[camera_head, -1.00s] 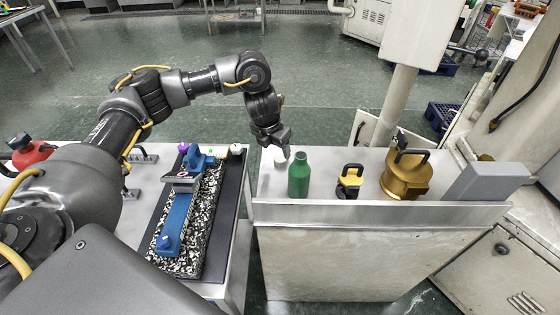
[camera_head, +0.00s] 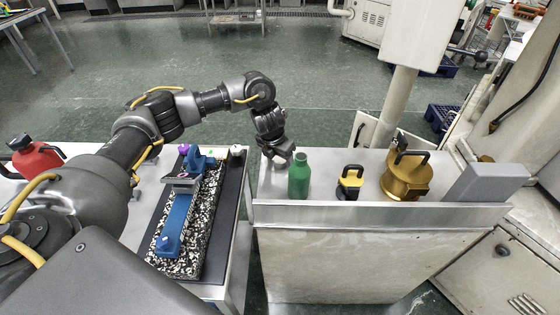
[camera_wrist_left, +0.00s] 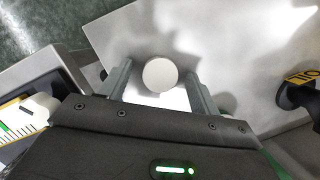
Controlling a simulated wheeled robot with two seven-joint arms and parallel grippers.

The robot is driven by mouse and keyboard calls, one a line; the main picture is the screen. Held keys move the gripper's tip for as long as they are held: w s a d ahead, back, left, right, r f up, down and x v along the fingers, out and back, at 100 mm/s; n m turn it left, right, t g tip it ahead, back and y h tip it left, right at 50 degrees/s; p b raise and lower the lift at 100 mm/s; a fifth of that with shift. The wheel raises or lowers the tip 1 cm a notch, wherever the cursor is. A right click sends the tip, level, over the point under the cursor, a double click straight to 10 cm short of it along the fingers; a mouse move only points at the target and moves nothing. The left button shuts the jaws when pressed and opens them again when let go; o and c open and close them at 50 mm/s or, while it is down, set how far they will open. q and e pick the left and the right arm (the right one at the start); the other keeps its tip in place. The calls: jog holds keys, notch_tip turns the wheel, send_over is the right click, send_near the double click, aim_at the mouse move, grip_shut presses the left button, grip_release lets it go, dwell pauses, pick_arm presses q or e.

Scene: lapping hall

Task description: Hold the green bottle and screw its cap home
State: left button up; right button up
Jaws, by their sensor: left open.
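The green bottle (camera_head: 299,176) stands upright on the metal bench top, near its front left, with no white cap on its neck. My left gripper (camera_head: 279,160) is just left of and behind the bottle, pointing down, low over the bench. In the left wrist view a white round piece (camera_wrist_left: 160,74), which looks like the cap, sits between the two open fingers (camera_wrist_left: 158,82), with gaps at its sides. A green sliver of the bottle (camera_wrist_left: 275,164) shows at the lower right of the wrist view. My right gripper is not in view.
Right of the bottle stand a yellow-and-black item (camera_head: 350,182), a brass-coloured canister (camera_head: 406,177) and a grey block (camera_head: 487,183). Left, across a gap, a table holds a blue tool on a speckled slab (camera_head: 205,215) and a red can (camera_head: 36,160).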

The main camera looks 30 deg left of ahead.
pick_arm(q)
jog(key=c, duration=1)
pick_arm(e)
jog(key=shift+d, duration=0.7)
pick_arm(q)
jog(key=shift+r, duration=0.1)
